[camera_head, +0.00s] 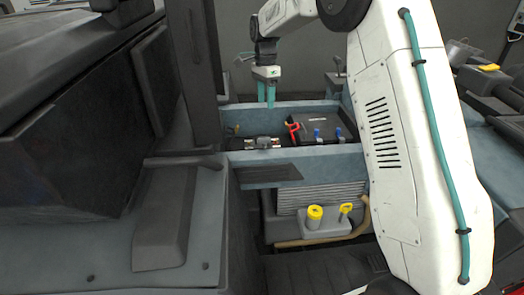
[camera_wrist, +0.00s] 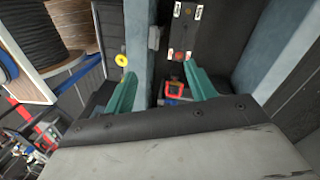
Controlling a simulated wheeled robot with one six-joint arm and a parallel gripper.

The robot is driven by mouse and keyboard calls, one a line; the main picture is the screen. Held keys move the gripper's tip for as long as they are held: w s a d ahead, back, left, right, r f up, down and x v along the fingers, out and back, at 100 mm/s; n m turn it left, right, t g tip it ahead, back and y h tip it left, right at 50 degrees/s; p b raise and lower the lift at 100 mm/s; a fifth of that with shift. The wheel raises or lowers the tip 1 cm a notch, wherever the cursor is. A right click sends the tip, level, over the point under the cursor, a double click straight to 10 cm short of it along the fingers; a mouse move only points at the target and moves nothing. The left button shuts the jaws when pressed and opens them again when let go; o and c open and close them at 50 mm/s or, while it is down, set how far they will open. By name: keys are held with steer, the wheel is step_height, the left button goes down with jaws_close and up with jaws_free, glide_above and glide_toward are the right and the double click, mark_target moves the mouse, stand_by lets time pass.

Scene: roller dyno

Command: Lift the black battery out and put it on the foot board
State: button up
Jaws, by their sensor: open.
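The black battery (camera_head: 319,127) sits low in a blue-grey walled bay, to the right of its middle in the head view. A red part and two blue parts show on it. My gripper (camera_head: 266,96) is above the bay's far wall, left of the battery and apart from it, with teal fingers pointing down. In the wrist view my gripper (camera_wrist: 157,88) has its fingers spread apart. A small red-framed part shows between them, but I cannot tell what it belongs to. The foot board is likely the dark ribbed floor (camera_head: 315,272) below the bay; I cannot tell for sure.
A dark part with metal fittings (camera_head: 264,143) lies left of the battery. The bay's near wall (camera_head: 265,172) stands in front. Below it are a grey block with yellow caps (camera_head: 315,215) and a hose. A dark post (camera_head: 195,75) rises left. My white arm covers the right side.

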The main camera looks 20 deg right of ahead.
mark_target(249, 145)
steer(key=w+f+m, duration=0.1)
steer(key=f, duration=0.4)
steer(key=w+f+m, duration=0.1)
steer(key=w+f, duration=0.1)
steer(key=f, duration=0.4)
steer(key=w+f+m, duration=0.1)
steer(key=w+f, duration=0.1)
steer(key=f, duration=0.4)
steer(key=shift+w+a+m+g, duration=0.1)
steer(key=shift+w+m+g, duration=0.05)
steer(key=shift+m+g, duration=0.2)
steer(key=shift+f, duration=0.65)
jaws_close()
